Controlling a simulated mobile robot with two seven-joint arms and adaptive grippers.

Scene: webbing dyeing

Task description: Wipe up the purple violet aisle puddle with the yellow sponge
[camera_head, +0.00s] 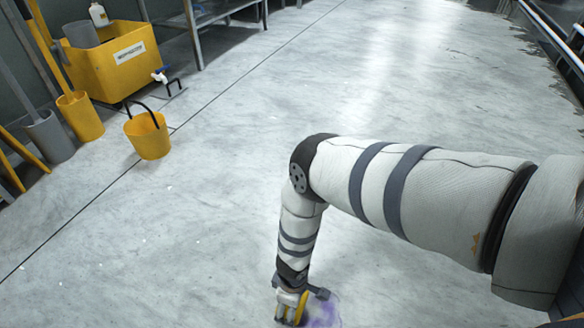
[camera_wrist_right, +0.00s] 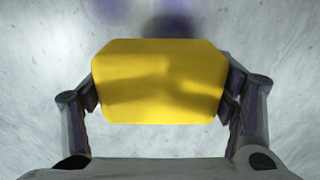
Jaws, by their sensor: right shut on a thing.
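The yellow sponge (camera_wrist_right: 160,85) is between the two fingers of my right gripper (camera_wrist_right: 160,95), which is shut on it in the right wrist view. In the head view the right gripper (camera_head: 291,308) is low at the bottom of the picture, close to the floor, with a yellow edge of the sponge showing. The purple puddle (camera_head: 324,312) lies on the floor just right of the gripper, partly hidden by it. Purple patches (camera_wrist_right: 108,8) also show beyond the sponge in the right wrist view. I cannot tell whether the sponge touches the floor. My left gripper is not in view.
A small yellow bucket (camera_head: 148,136) stands on the floor at the left. A large yellow bin (camera_head: 110,62), a grey bucket (camera_head: 48,136) and a tall yellow container (camera_head: 80,117) stand behind it. A metal rack (camera_head: 197,35) is at the back. The middle floor is clear.

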